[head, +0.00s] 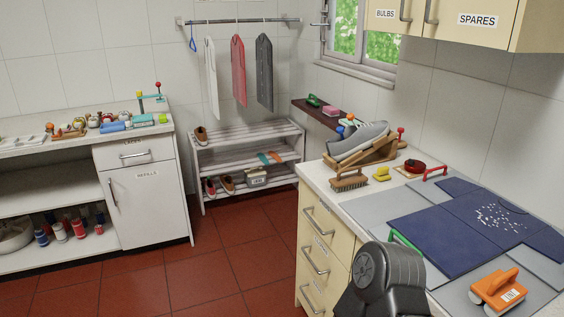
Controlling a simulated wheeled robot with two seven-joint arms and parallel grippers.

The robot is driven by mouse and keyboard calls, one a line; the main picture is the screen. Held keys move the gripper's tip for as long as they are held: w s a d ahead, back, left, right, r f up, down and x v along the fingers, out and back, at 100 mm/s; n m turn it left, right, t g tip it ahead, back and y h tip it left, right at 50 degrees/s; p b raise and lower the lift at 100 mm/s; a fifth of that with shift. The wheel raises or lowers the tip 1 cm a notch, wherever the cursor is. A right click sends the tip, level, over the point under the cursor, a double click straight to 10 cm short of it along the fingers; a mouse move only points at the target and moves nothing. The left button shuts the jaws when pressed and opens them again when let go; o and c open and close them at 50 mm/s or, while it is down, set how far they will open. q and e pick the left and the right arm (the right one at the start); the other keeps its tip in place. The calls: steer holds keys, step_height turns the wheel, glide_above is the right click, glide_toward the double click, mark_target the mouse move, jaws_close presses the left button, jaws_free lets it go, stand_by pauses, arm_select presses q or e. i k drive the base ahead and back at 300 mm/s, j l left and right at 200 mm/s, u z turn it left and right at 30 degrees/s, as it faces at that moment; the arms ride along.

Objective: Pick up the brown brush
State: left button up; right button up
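The brown brush (349,182) lies near the far left corner of the right-hand worktop (360,205), close to its front edge. It has a wooden body with bristles at its lower side. It sits just in front of a wooden stand (372,153) that bears a grey shoe (358,138). A dark grey arm part of mine shows at the bottom, in front of the worktop. Neither of my grippers is in view.
A yellow block (382,174) lies right of the brush. A red round tin (414,166) and a dark blue cloth (470,222) lie farther right. Drawers (322,240) front the worktop. The red tiled floor (220,260) is clear.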

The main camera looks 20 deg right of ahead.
mark_target(340, 184)
steer(key=i+j+z, duration=0.2)
steer(key=i, duration=0.3)
steer(key=i+j+z, duration=0.2)
steer(key=i, duration=0.3)
steer(key=i+j+z, duration=0.2)
steer(key=i, duration=0.3)
steer(key=i+j+z, duration=0.5)
steer(key=j, duration=0.15)
steer(key=i+j+z, duration=0.5)
steer(key=j, duration=0.3)
steer(key=k+l, duration=0.05)
steer(key=k, duration=0.05)
